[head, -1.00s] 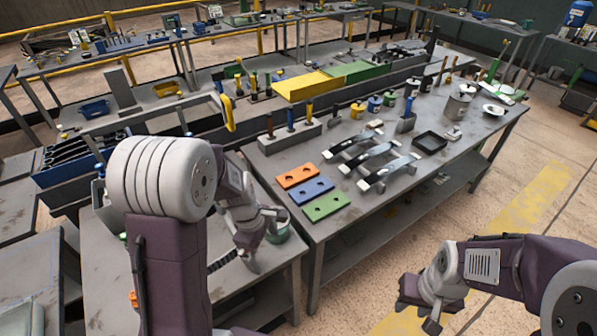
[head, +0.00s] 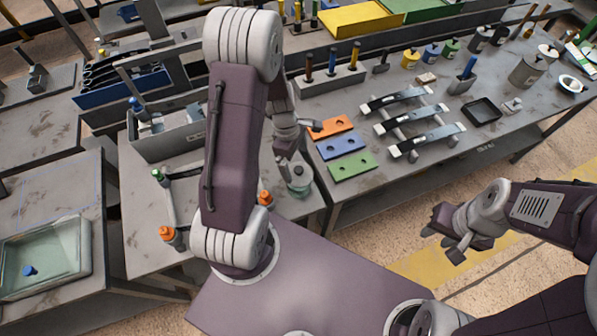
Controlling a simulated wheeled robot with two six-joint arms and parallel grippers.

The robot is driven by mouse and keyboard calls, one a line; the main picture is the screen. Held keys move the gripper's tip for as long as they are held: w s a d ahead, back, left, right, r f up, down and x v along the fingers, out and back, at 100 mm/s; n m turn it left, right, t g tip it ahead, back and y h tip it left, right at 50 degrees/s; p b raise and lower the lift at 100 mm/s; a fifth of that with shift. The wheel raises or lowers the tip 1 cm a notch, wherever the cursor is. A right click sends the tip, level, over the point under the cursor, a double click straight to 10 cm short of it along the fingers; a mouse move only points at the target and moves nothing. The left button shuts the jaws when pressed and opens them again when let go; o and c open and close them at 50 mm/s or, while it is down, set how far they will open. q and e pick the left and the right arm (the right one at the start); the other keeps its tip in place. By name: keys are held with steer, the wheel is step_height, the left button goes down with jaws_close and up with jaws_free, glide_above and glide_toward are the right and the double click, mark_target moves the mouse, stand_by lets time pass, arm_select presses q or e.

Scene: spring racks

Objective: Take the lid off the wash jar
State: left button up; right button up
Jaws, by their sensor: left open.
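The wash jar (head: 299,187) is a small greenish glass jar at the right edge of the near grey bench. A grey lid (head: 298,172) with a small knob appears to sit on it. My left gripper (head: 299,149) is open and empty, just above and behind the jar in the picture, with one finger close to the jar's left side. I cannot tell whether that finger touches it. My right gripper (head: 444,244) hangs over the floor at the right, apart from everything, and looks open and empty.
Two orange-capped bottles (head: 172,239) (head: 265,198) and a green-capped one (head: 160,177) are on the near bench. A grey bin (head: 160,146) stands behind them. Orange, blue and green plates (head: 353,166) lie on the neighbouring bench. A glass tank (head: 45,262) is at the left.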

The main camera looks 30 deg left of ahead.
mark_target(299, 169)
arm_select(q)
steer(key=shift+w+d+f, duration=0.1)
steer(key=shift+w+f, duration=0.45)
steer(key=shift+f, duration=0.2)
steer(key=shift+s+f, duration=0.2)
steer(key=f, duration=0.4)
steer(key=shift+s+d, duration=0.3)
steer(key=shift+d, duration=0.05)
steer(key=shift+w+f, duration=0.3)
steer(key=shift+w, duration=0.15)
steer(key=shift+s, duration=0.3)
steer(key=c, duration=1.2)
steer(key=shift+w, duration=0.1)
arm_select(e)
steer(key=shift+w+d, duration=0.1)
